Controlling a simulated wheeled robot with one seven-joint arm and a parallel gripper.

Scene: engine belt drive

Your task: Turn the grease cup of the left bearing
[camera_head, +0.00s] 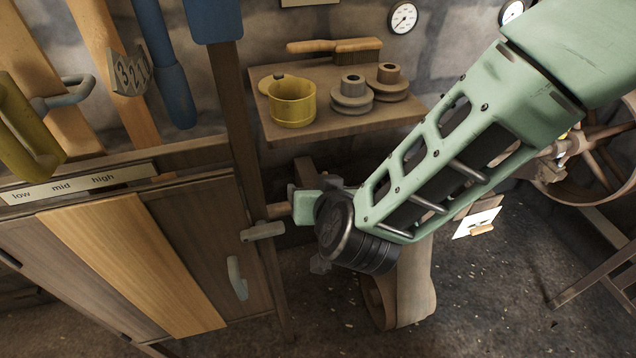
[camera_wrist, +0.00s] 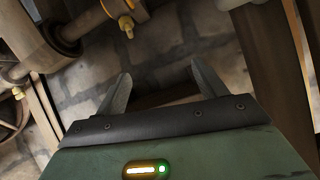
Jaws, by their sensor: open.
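My gripper (camera_wrist: 160,72) is open in the wrist view, with two dark grey fingers spread apart and nothing between them. A brass grease cup (camera_wrist: 127,25) hangs from a bearing on a shaft at the top left, beyond and above the left finger, apart from it. A second brass fitting (camera_wrist: 18,71) shows at the left edge under a thick brown cylinder. I cannot tell which of them belongs to the left bearing. In the head view my arm crosses the right half, and my fingers cannot be made out there.
A shelf (camera_head: 405,128) holds a yellow pot (camera_head: 292,103), stepped pulleys (camera_head: 352,94) and a brush (camera_head: 335,46). A wooden cabinet (camera_head: 200,215) with levers stands at left. A belt (camera_head: 417,285) runs down below my arm. A wooden post (camera_wrist: 270,75) stands right of my gripper.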

